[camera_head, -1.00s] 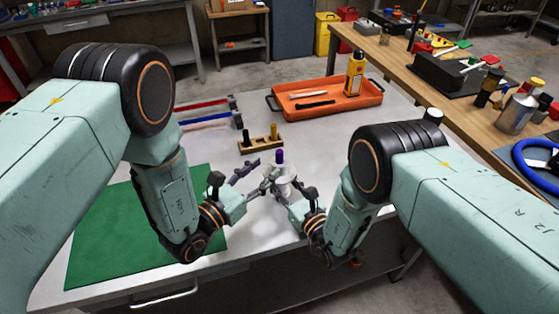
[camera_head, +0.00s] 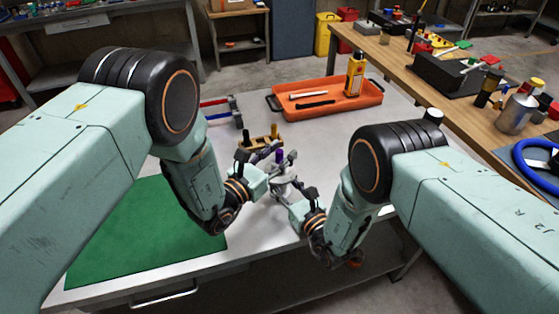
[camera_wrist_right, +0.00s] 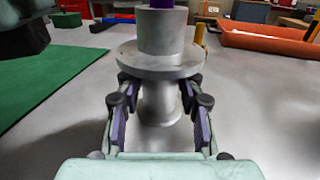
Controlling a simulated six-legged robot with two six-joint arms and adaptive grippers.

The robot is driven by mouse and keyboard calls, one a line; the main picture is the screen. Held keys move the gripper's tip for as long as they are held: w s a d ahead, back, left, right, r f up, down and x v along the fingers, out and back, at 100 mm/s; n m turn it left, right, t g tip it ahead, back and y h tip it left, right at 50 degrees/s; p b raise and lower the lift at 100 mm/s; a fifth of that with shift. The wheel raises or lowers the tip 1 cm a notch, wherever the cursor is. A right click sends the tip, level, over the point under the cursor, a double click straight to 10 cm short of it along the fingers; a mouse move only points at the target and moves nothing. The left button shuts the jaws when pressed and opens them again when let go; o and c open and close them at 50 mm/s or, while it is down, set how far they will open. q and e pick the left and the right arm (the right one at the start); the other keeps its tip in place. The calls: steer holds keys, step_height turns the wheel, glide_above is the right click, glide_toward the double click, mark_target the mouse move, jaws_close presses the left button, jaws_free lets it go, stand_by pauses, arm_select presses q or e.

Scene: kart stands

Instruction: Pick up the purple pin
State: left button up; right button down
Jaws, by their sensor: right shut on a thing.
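The purple pin (camera_head: 280,156) stands upright in the top of a grey flanged piece (camera_head: 281,187) on the table. The right wrist view shows the pin's lower part (camera_wrist_right: 161,4), cut off by the top edge, above the grey piece's wide round flange (camera_wrist_right: 160,62). My right gripper (camera_wrist_right: 160,112) is shut around the grey piece's narrower stem, below the flange. My left gripper (camera_head: 269,157) is close beside the pin, to its left in the head view. Its fingers overlap the clutter there, so I cannot tell how far they are apart.
A wooden block (camera_head: 263,144) with a black and a brass-coloured pin stands just behind. An orange tray (camera_head: 330,105) with tools and a yellow bottle (camera_head: 355,72) lies farther back. A green mat (camera_head: 130,235) covers the table's left front.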

mark_target(279, 151)
arm_select(q)
jaws_close()
stand_by(0.4)
step_height(279, 151, up, 10)
steer(key=shift+r, duration=0.1)
stand_by(0.4)
arm_select(e)
steer(key=c, duration=0.8)
jaws_free()
steer(key=shift+o, duration=0.2)
